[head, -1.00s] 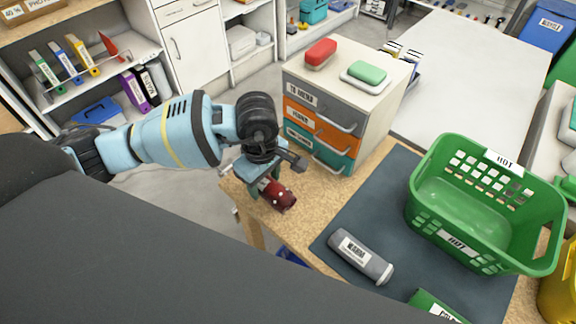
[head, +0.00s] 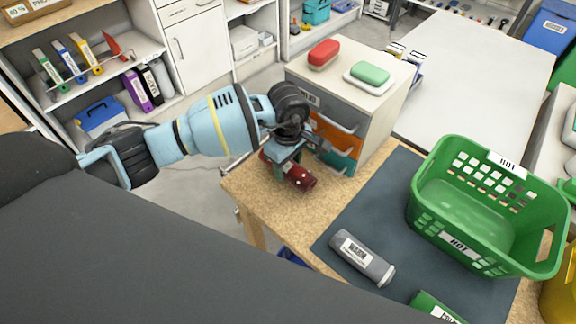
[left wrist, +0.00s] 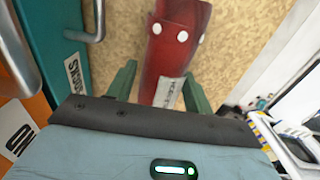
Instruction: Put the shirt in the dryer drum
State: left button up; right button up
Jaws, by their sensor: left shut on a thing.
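My left gripper (head: 287,167) is shut on a dark red roll (head: 301,178) with white dots, at the left end of the wooden table, close to the drawer unit. In the left wrist view the same roll (left wrist: 178,45) is between the two green fingers (left wrist: 160,90), with a white label on its side. I cannot tell whether this roll is the shirt. A grey roll (head: 362,257) with a white label lies on the dark mat. I see no dryer drum in these views. My right gripper is not in view.
A drawer unit (head: 385,105) with a red and a green block on top stands just beyond the gripper. A green basket (head: 465,241) labelled HOT sits on the mat (head: 345,212) at right. Part of a green item (head: 432,306) shows at the bottom edge.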

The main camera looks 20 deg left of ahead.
pick_arm(q)
jog(key=shift+f, duration=0.6)
jog(key=shift+f, duration=0.1)
jog(key=o, duration=1)
jog(key=shift+f, duration=0.1)
jog(key=shift+o, duration=0.2)
